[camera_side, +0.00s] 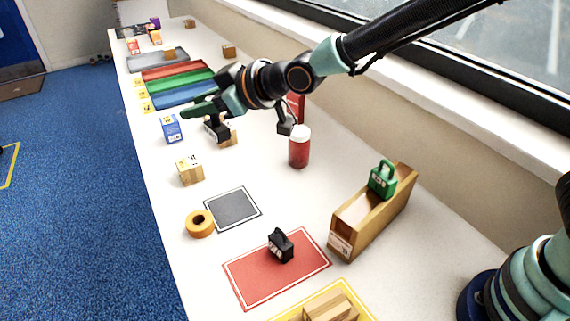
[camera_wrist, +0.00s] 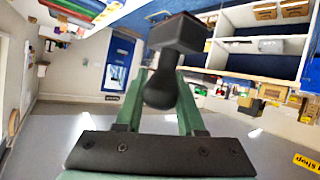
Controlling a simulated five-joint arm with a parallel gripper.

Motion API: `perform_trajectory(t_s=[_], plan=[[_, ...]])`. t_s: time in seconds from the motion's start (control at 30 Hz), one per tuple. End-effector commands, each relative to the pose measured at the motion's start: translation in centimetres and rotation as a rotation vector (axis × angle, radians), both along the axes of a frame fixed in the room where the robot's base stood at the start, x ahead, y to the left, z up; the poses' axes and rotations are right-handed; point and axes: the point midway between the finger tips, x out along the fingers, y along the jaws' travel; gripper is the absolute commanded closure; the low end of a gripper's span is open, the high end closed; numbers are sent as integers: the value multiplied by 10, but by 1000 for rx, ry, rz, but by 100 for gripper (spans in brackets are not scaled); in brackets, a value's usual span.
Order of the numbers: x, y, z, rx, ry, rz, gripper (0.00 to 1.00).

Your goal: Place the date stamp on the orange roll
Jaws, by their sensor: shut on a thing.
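My gripper (camera_side: 212,106) is stretched out above the far middle of the table, its green fingers shut on a black stamp (camera_side: 216,130). In the wrist view my gripper (camera_wrist: 162,88) has the stamp's rounded handle between its fingers, with the stamp's block-shaped base (camera_wrist: 180,33) beyond. I cannot read any marking on it. The orange roll (camera_side: 200,223) sits on the table near its left edge, beside the dark grey mat, well apart from my gripper. Its hole shows and its top looks clear.
A small black device (camera_side: 281,246) stands on a red mat (camera_side: 245,282). A wooden holder (camera_side: 350,222) bears a green handled object (camera_side: 383,180). A red jar (camera_side: 299,150), wooden block (camera_side: 189,170) and blue box (camera_side: 171,128) stand nearby. The dark grey mat (camera_side: 233,208) is bare.

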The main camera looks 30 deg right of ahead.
Motion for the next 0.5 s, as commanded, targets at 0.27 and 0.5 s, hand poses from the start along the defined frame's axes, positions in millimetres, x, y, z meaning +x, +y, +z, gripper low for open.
perform_trajectory(t_s=[0.27, 0.5], plan=[[0, 68, 11, -1, -1, 91, 100], [-2, 77, -17, -5, 6, 103, 100]])
